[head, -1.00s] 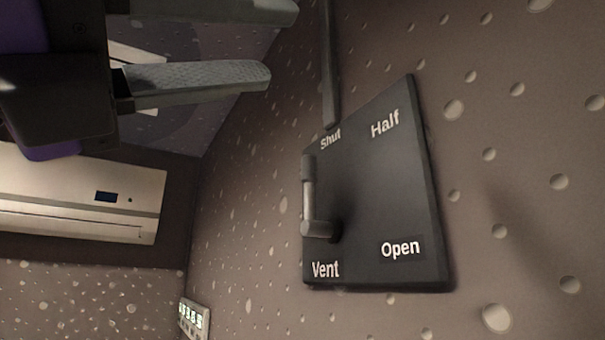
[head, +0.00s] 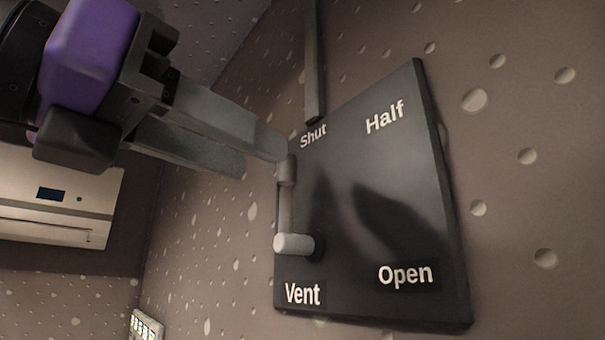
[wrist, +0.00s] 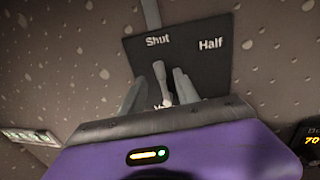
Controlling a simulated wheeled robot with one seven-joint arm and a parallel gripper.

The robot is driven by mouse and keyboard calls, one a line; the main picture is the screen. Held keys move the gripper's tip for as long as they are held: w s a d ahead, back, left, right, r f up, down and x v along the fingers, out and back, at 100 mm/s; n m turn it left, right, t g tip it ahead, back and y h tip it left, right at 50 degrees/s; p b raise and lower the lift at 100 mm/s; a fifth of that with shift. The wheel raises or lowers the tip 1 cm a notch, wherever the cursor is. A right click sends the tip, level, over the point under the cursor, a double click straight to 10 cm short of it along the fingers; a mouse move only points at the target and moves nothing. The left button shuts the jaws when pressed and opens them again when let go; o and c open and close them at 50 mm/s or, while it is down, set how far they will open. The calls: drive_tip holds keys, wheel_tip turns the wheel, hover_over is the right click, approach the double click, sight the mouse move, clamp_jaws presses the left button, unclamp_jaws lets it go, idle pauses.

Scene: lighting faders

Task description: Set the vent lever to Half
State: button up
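The vent lever (head: 286,205) is a grey crank on a black panel (head: 350,215) marked Shut, Half, Open and Vent. Its arm points up toward Shut from a round hub low on the panel. My gripper (head: 265,160) is at the panel's upper left, with its fingertips close to the lever's top end. In the wrist view, the lever (wrist: 161,80) shows between the two fingers of my gripper (wrist: 158,88), with a gap on each side. The gripper is open; I see no contact with the lever.
A grey conduit (head: 314,60) runs up the dimpled wall from the panel's top edge. The wall right of the panel is clear.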

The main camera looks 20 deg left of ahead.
sight(280, 168)
drive_tip(key=shift+p+x, duration=0.6)
drive_tip(key=shift+x, duration=1.65)
clamp_jaws()
drive_tip(key=shift+s, duration=0.1)
